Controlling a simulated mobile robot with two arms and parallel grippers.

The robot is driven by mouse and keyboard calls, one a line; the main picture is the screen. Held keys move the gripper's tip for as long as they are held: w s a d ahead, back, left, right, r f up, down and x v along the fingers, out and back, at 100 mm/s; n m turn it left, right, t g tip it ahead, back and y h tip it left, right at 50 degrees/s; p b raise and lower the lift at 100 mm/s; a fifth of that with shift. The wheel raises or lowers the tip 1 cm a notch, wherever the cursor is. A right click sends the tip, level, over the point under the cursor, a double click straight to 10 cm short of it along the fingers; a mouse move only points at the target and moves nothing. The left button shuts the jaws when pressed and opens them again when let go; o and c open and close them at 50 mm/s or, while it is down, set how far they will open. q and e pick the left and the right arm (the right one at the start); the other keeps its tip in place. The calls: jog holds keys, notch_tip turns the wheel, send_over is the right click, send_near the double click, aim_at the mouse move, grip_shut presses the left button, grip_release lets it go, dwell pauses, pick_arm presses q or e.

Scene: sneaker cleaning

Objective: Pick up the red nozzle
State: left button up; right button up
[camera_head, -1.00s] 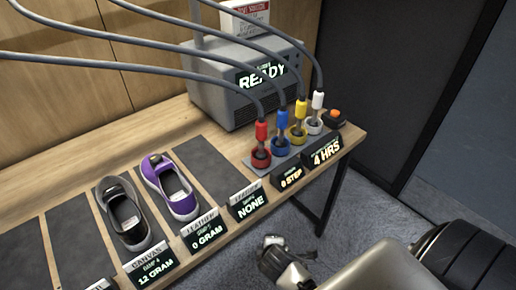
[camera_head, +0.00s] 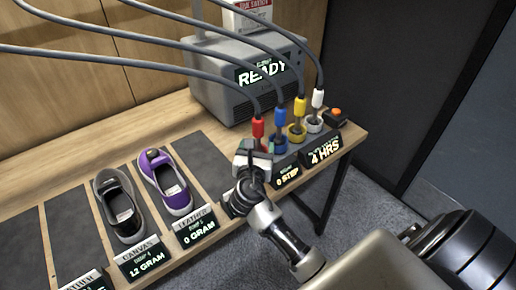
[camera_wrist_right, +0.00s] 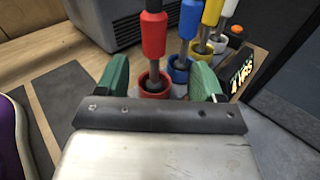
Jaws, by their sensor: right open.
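The red nozzle (camera_head: 258,128) stands upright in its red ring holder at the left end of the nozzle row, with a grey hose rising from it. In the right wrist view the red nozzle (camera_wrist_right: 154,36) stands ahead, and its red holder (camera_wrist_right: 143,84) shows between the fingers. My right gripper (camera_head: 255,148) is at the table's front edge, right at the red nozzle, and hides its lower part in the head view. In the wrist view the green fingertips of my right gripper (camera_wrist_right: 157,78) are apart, one on each side of the holder. My left gripper is not in view.
Blue (camera_head: 280,118), yellow (camera_head: 299,108) and white (camera_head: 318,98) nozzles stand close to the right of the red one. A grey machine (camera_head: 245,80) reading READY is behind. Purple (camera_head: 166,182) and grey (camera_head: 119,205) shoes lie on the left. Hoses hang overhead.

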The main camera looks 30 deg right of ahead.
aim_at(259, 129)
jog(key=shift+n+t, duration=0.3)
jog(key=shift+n, duration=0.2)
jog(key=x, duration=0.5)
jog(key=shift+w+r+p, duration=0.3)
jog(key=shift+p+x, duration=0.35)
jog(key=shift+x, duration=2.6)
jog(key=shift+a+f, duration=0.15)
jog(key=shift+c, duration=0.5)
grip_shut()
